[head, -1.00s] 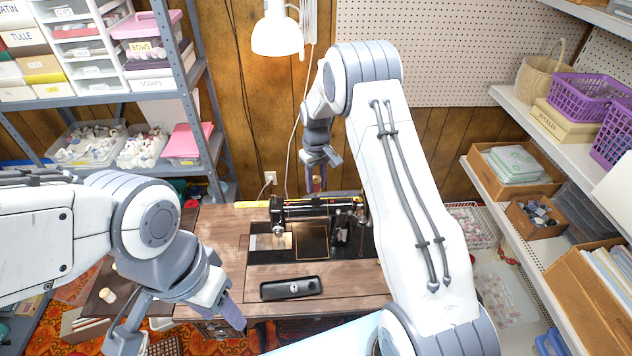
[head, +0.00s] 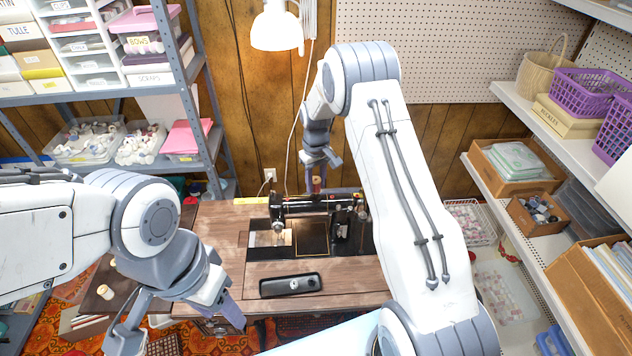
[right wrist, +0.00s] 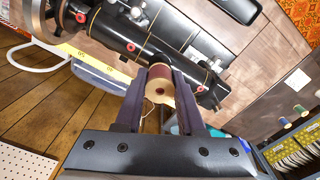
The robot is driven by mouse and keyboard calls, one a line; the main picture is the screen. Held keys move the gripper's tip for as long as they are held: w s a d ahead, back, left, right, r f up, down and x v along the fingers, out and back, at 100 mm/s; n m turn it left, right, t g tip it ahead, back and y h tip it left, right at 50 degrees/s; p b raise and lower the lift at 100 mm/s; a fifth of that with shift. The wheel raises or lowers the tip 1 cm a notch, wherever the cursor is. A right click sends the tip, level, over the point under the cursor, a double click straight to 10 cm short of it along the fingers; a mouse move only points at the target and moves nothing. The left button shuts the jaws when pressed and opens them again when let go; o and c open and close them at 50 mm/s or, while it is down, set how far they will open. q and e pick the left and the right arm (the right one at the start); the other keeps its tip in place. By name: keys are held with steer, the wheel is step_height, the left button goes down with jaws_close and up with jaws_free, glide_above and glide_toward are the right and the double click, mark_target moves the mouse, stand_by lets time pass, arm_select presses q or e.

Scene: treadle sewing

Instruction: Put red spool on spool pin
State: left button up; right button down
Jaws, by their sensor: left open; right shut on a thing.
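The red spool (right wrist: 159,84), dark red thread between pale ends, is held between the two fingers of my right gripper (right wrist: 160,74) in the right wrist view. In the head view my right gripper (head: 317,170) is low behind the black sewing machine (head: 300,207), with the spool just above or beside the machine's back edge. In the wrist view the machine's arm (right wrist: 113,36) lies just beyond the spool. I cannot make out the spool pin; the spool or fingers may hide it. My left gripper (head: 182,326) is open and empty, in front of the table's left side.
The wooden sewing table (head: 220,233) carries a dark oblong object (head: 290,285) in front of the machine. A yellow tape (head: 250,201) lies along its back edge. A lamp (head: 276,27) hangs behind. Loaded shelves flank both sides.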

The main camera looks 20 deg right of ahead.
steer(key=shift+f+b, duration=0.85)
steer(key=shift+f, duration=0.55)
steer(key=shift+c, duration=2.2)
jaws_free()
steer(key=shift+r, duration=0.1)
step_height(320, 180, up, 9)
steer(key=b, duration=0.2)
steer(key=shift+b, duration=0.35)
steer(key=shift+r, duration=0.7)
